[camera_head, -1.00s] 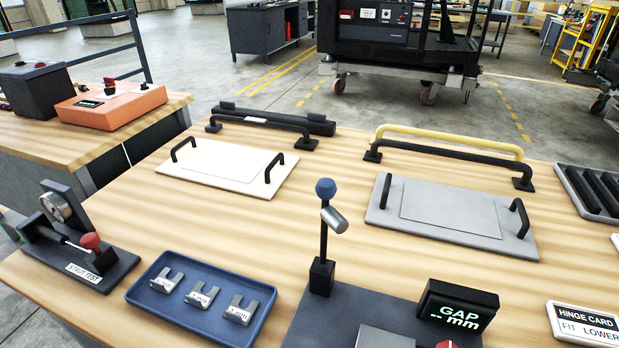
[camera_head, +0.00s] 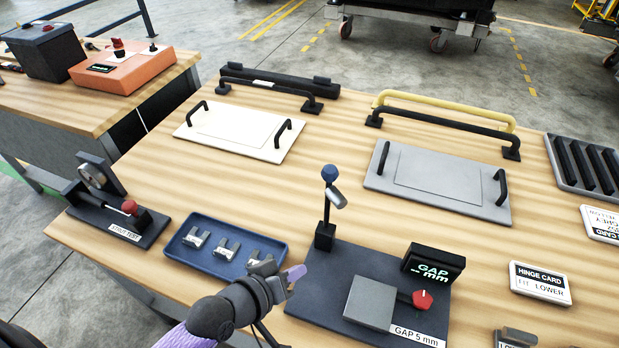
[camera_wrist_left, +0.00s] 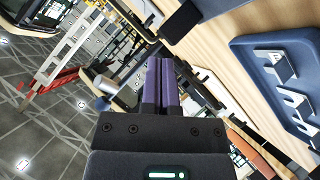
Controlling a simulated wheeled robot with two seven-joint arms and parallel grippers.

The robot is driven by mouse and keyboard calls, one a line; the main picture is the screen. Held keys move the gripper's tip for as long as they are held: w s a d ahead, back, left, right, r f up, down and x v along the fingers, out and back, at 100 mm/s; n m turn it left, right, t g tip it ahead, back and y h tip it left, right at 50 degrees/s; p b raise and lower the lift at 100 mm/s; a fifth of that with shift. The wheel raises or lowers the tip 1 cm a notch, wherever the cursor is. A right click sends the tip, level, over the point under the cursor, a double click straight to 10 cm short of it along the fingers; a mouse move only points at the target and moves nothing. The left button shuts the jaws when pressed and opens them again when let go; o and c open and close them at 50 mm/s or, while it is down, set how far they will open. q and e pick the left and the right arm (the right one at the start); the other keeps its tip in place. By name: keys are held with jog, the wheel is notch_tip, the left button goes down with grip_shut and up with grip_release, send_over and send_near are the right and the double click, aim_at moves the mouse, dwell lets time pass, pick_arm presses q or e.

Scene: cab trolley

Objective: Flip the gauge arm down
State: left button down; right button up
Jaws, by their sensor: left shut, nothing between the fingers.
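The gauge arm (camera_head: 326,208) is a thin black post with a blue knob on top and a silver cylinder beside the knob. It stands upright from a black block on the dark gap gauge base (camera_head: 345,272). The base also carries a grey plate (camera_head: 371,303), a red knob (camera_head: 422,299) and a display (camera_head: 432,266) reading "GAP -- mm". My left gripper (camera_head: 296,273) is shut and empty, in front of the base's left side, its purple fingertips below the arm and apart from it. The shut fingers also show in the left wrist view (camera_wrist_left: 162,84). My right gripper is not in view.
A blue tray (camera_head: 190,261) with several metal pieces lies left of the gauge; my left gripper is close to its right end. A strut test stand (camera_head: 90,215) is farther left. White (camera_head: 190,134) and grey (camera_head: 375,187) handled panels lie behind. A hinge card (camera_head: 540,283) lies right.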

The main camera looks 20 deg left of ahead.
pick_arm(q)
jog(key=w+a+r+n+t+y, duration=0.1)
jog(key=w+a+r+n+t, duration=0.1)
jog(key=a+r+n+t, duration=0.1)
jog(key=w+a+r+n+t+p, duration=0.1)
jog(key=w+a+r+n+t, duration=0.2)
jog(key=r+n, duration=0.4)
notch_tip(320, 180, up, 2)
jog(key=shift+w+a+r+t+y, duration=0.15)
jog(key=shift+t+y, duration=0.25)
jog(key=shift+t, duration=0.5)
jog(key=shift+w, duration=0.15)
send_over(328, 201)
jog(key=a, duration=0.3)
jog(key=shift+a+p, duration=0.15)
jog(key=shift+p, duration=0.3)
